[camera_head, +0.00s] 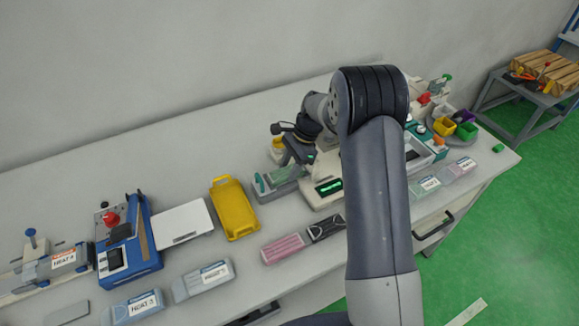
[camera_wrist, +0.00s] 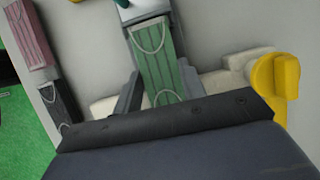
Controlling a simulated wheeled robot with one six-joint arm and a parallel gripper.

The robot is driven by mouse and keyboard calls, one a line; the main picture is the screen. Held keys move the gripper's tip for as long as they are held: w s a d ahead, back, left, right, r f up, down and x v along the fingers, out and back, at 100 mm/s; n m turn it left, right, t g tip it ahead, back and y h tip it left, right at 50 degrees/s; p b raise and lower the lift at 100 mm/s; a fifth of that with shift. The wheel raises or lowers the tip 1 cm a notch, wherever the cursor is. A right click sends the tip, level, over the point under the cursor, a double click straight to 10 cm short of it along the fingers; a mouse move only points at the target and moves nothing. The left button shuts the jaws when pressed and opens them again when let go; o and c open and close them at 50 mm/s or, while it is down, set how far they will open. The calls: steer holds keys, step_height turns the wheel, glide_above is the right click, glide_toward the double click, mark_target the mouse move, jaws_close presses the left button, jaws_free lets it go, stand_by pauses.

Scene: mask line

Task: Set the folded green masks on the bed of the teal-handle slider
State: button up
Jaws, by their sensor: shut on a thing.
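The folded green masks (camera_head: 286,173) are a pleated stack with pale ear loops. In the wrist view the stack (camera_wrist: 160,62) lies lengthwise between the two fingers of my gripper (camera_wrist: 160,84), which is shut on it. In the head view my gripper (camera_head: 297,153) is over the far end of the teal-handle slider (camera_head: 272,193), with the masks over or on its grey bed. The teal handle (camera_head: 259,182) is at the bed's left end. A pale end of the slider (camera_wrist: 140,12) shows at the wrist view's top. I cannot tell whether the masks touch the bed.
A device with a green display (camera_head: 328,188) stands close right of the slider. The yellow tray (camera_head: 233,208) is to its left. Pink masks (camera_head: 283,248) and black masks (camera_head: 325,228) lie in front. A blue machine (camera_head: 127,240) stands further left. My arm hides part of the right side.

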steer(key=o, duration=1)
steer(key=shift+r, duration=0.1)
steer(key=shift+r+p, duration=0.75)
steer(key=shift+r, duration=0.2)
steer(key=shift+r, duration=0.1)
steer(key=shift+r+p, duration=2.15)
steer(key=shift+r, duration=0.75)
steer(key=shift+s+d, duration=0.1)
